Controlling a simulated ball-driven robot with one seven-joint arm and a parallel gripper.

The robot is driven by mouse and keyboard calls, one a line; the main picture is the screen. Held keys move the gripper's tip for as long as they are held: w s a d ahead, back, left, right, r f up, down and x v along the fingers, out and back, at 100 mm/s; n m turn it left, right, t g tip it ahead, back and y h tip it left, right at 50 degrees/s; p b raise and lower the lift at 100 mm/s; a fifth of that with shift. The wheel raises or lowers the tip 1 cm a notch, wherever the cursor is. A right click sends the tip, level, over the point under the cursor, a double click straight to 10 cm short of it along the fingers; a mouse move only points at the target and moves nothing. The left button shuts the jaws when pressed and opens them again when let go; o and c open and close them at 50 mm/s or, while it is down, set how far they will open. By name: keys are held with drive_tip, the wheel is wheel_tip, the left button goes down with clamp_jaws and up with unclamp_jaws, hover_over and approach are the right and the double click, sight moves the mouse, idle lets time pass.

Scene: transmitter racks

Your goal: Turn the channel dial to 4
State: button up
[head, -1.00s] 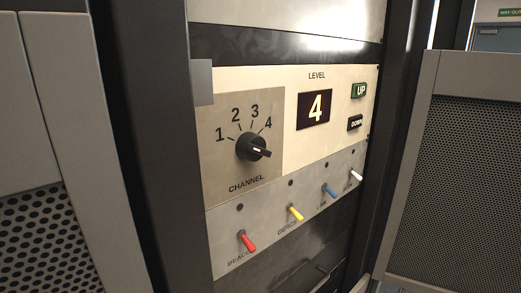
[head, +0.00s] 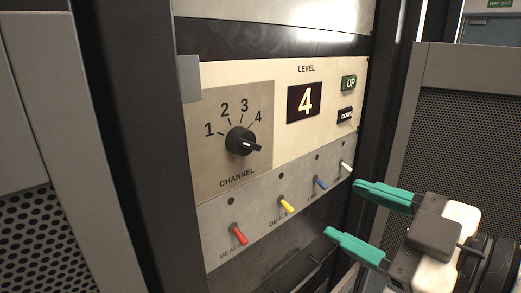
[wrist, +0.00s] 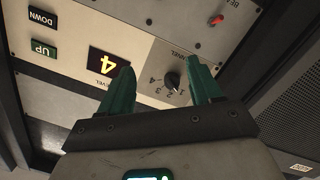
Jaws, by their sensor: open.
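The channel dial (head: 242,142) is a round black knob with a white pointer mark, on a grey plate numbered 1 to 4. My gripper (head: 344,209) is open and empty, with green fingers. It is at the lower right in the head view, apart from the dial. In the wrist view the panel looks upside down, and the dial (wrist: 173,80) shows between the two spread fingers, farther off.
A level display (head: 305,102) reads 4, with a green UP button (head: 349,83) and a black DOWN button (head: 345,115) beside it. Red (head: 238,234), yellow (head: 286,204), blue (head: 320,182) and white (head: 346,167) toggles stick out below. Dark rack posts flank the panel.

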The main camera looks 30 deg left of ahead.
sight(253, 145)
drive_tip(key=s+a+r+n+g+y, duration=0.2)
drive_tip(key=s+a+r+n, duration=0.25)
drive_tip(key=r, duration=0.25)
drive_tip(key=p+x, duration=0.1)
drive_tip(key=x, duration=0.5)
drive_tip(key=w+p+x, duration=0.1)
drive_tip(key=x, duration=0.2)
drive_tip(key=shift+w+a+f+p, duration=0.15)
drive_tip(key=shift+a+p, duration=0.1)
drive_tip(key=shift+p, duration=0.05)
drive_tip(key=c, duration=1)
drive_tip(key=shift+c, duration=0.2)
